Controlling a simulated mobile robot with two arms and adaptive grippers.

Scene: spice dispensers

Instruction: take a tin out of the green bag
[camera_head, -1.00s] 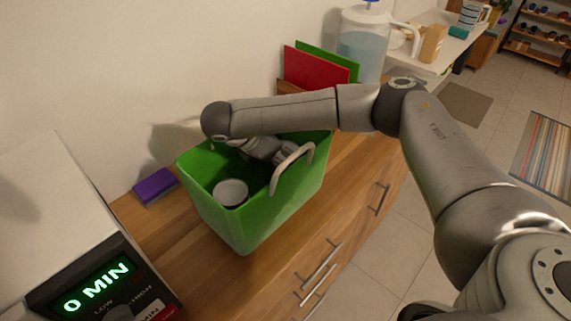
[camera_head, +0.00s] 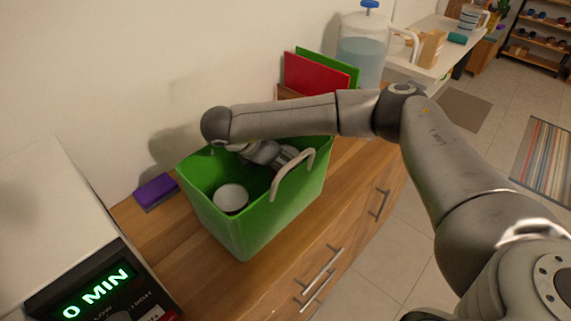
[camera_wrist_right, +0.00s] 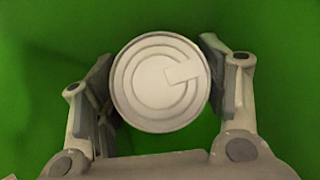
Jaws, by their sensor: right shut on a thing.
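The green bag (camera_head: 262,222) stands open on the wooden counter, with a pale handle on its near side. A round pale tin (camera_head: 231,198) sits inside it at the left end, apart from my gripper in the head view. My right gripper (camera_head: 284,160) reaches down into the right part of the bag, its fingertips partly hidden by the bag's rim and handle. In the right wrist view my right gripper (camera_wrist_right: 158,85) is shut on a tin (camera_wrist_right: 160,82), seen lid-on between the two fingers with green bag around it. My left gripper is out of view.
A white appliance with a lit display (camera_head: 97,293) stands at the lower left. A purple sponge (camera_head: 155,190) lies near the wall. Behind the bag are red and green boards (camera_head: 316,76) and a water jug (camera_head: 362,50). Drawers with handles line the counter front.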

